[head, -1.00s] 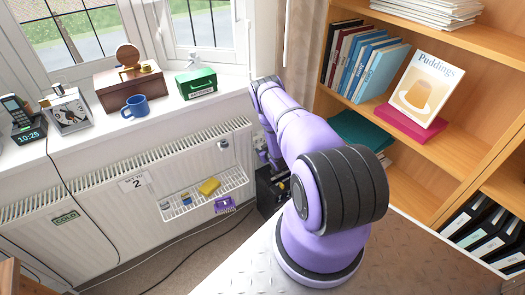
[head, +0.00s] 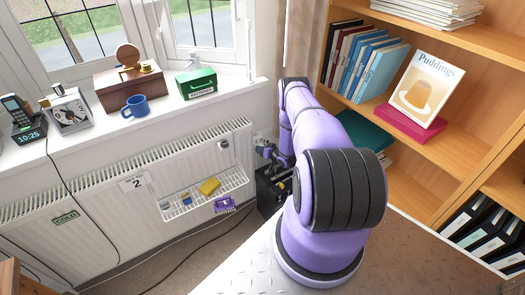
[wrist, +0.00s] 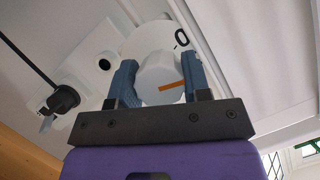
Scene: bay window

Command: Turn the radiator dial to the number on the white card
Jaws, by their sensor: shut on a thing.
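The white card (head: 133,184) on the radiator front reads a large 2 below smaller print. In the wrist view my gripper (wrist: 158,64) has its two blue-grey fingers on either side of the white radiator dial (wrist: 156,75), shut on it. An orange line marks the knob's face and runs toward the right finger. A black 0 shows on the white disc behind, at upper right; other numbers are hidden or out of view. In the head view my arm hides the dial, and the gripper is mostly hidden at the radiator's right end.
A wire tray (head: 205,195) with a yellow sponge (head: 209,186) hangs on the radiator (head: 100,222). A plug (wrist: 64,98) with a black cable sits left of the dial. A bookshelf (head: 420,140) stands to the right of my arm.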

